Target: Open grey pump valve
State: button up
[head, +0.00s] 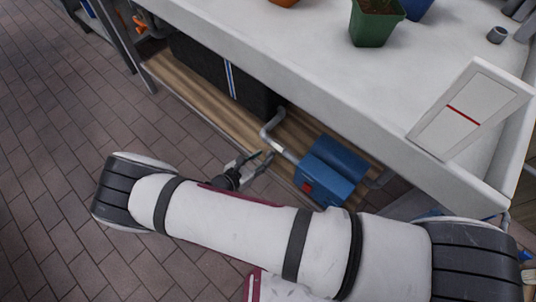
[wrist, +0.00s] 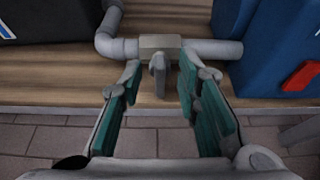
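The grey pump valve shows in the wrist view as a boxy body (wrist: 160,46) set in a horizontal grey pipe (wrist: 213,49). Its small grey handle (wrist: 158,75) hangs down at the front. My gripper (wrist: 158,88) is open, its teal-padded fingers on either side of the handle. I cannot tell whether the fingertips touch it. In the head view my gripper (head: 261,160) reaches the low shelf beside the pipe, left of the blue pump (head: 333,168). The valve is too small to make out clearly there.
The pump's red switch (wrist: 301,76) is at right in the wrist view. A black box (head: 215,72) stands on the wooden shelf (head: 185,80) left of the pipe. The white tabletop (head: 320,65) overhangs the shelf, with a green pot (head: 373,25) on it. The tiled floor at left is clear.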

aim_at(268, 153)
jog(key=shift+b+x, duration=0.35)
jog(key=shift+x, duration=1.6)
jog(key=shift+c, duration=0.6)
grip_shut()
